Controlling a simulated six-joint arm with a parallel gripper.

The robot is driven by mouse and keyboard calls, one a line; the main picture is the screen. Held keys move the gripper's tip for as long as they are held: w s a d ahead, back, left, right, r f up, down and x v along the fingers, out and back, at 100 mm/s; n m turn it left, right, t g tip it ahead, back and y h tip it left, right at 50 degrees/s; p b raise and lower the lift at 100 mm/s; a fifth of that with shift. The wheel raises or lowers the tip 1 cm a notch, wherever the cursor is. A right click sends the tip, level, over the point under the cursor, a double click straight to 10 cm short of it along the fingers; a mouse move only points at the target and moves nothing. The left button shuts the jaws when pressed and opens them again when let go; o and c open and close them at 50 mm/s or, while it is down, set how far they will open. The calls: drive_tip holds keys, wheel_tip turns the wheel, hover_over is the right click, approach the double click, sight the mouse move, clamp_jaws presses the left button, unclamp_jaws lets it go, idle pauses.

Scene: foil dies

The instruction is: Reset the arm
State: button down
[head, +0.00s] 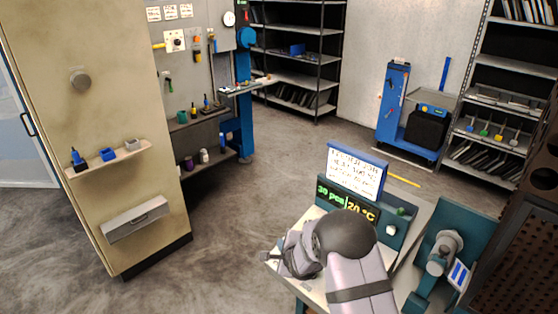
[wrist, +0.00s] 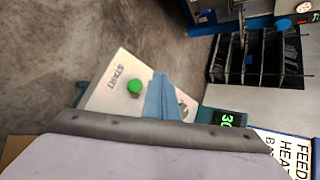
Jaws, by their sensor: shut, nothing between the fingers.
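My arm reaches over a machine table (head: 418,222) at the bottom right of the head view, its grey links covering part of the tabletop. My gripper (wrist: 160,80) shows in the wrist view as blue fingers, shut together with nothing between them. They are in front of a pale panel (wrist: 112,85) marked START with a green button (wrist: 134,87). Part of a dark round thing shows on the panel behind the fingers. Whether the fingers touch the panel cannot be told. In the head view the gripper is mostly hidden by my arm.
A display (head: 345,204) reading 30 pcs and 20 °C stands behind my arm, below a blue-framed text board (head: 356,171). A teal machine (head: 452,255) stands at right. A beige cabinet (head: 100,90) is at left. The floor between is open.

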drive_tip(key=s+d+f+n+g+h, duration=0.1)
drive_tip(key=s+d+f+n+g, duration=0.2)
drive_tip(key=s+f+n+g, duration=0.55)
drive_tip(key=s+d+f+n+g+h, duration=0.1)
drive_tip(key=s+d+n, duration=0.1)
drive_tip(key=s+n, duration=0.5)
drive_tip(key=s+d+f+n+g+h, duration=0.1)
drive_tip(key=s+n+g, duration=0.15)
drive_tip(key=s, duration=0.95)
drive_tip(key=s+d+r+n+g, duration=0.35)
drive_tip(key=s+r, duration=0.65)
drive_tip(key=s, duration=0.4)
drive_tip(key=w+d+r+m+t+b, duration=0.1)
drive_tip(key=w+d+r+t, duration=0.2)
drive_tip(key=r+t, duration=0.2)
wheel_tip(320, 180, up, 4)
drive_tip(key=shift+w+f+y, duration=0.25)
drive_tip(key=shift+w+y, duration=0.05)
drive_tip(key=shift+w, duration=0.05)
drive_tip(key=shift+m, duration=0.25)
